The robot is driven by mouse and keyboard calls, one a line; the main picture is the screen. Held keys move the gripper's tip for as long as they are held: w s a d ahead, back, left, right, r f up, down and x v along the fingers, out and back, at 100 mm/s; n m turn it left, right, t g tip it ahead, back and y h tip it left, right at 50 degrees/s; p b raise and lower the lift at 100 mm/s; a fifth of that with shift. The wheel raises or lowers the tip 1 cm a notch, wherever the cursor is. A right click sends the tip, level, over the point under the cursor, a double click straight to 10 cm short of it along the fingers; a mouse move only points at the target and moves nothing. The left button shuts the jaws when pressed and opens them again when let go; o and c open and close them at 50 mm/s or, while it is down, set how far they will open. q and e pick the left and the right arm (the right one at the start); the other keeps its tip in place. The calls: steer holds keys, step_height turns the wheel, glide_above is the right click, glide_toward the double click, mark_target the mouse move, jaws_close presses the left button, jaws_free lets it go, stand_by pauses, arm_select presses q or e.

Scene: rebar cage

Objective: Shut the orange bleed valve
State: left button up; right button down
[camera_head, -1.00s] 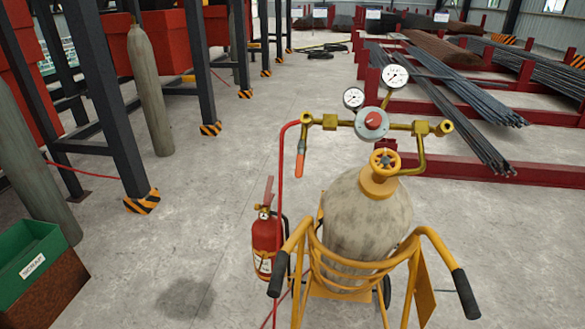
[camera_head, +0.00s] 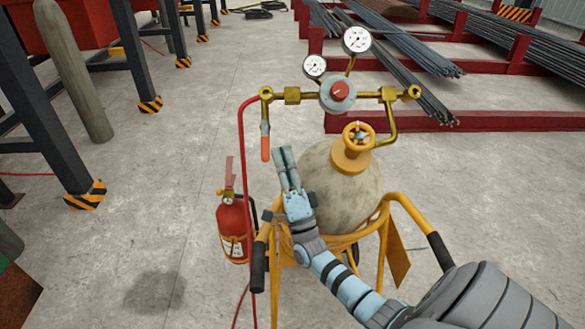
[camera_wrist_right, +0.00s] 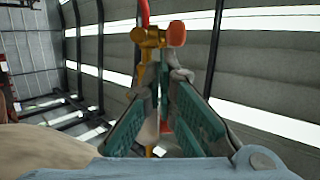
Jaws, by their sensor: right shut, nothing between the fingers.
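The orange bleed valve handle (camera_head: 265,142) hangs straight down below the brass fitting (camera_head: 265,94) at the left end of the gas manifold. My right gripper (camera_head: 284,158) is shut and empty, with its fingers pointing up. In the head view its tips are just right of the handle's lower end, with a small gap. In the right wrist view the closed fingertips (camera_wrist_right: 165,72) lie below the brass fitting (camera_wrist_right: 148,38). A rounded orange-red end (camera_wrist_right: 177,33), which looks like the handle, shows just above them. My left gripper is out of view.
A pale gas cylinder (camera_head: 330,180) with a yellow handwheel (camera_head: 358,137) stands in a yellow trolley (camera_head: 396,262) behind my right arm. A red hose (camera_head: 242,180) drops from the fitting on the left. A fire extinguisher (camera_head: 234,230) stands lower left. Open floor lies further left.

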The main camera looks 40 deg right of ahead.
arm_select(q)
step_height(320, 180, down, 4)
steer(key=b, duration=0.3)
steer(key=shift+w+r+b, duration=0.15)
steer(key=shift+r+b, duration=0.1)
steer(key=shift+b, duration=0.05)
arm_select(e)
steer(key=a+m+h, duration=0.1)
steer(key=m+g+h, duration=0.1)
steer(key=h, duration=0.1)
steer(key=a+m+h, duration=0.1)
steer(key=m+h, duration=0.1)
steer(key=shift+w+a+f+g, duration=0.2)
steer(key=shift+w+a+g, duration=0.1)
steer(key=shift+w+a, duration=0.1)
steer(key=shift+d, duration=0.1)
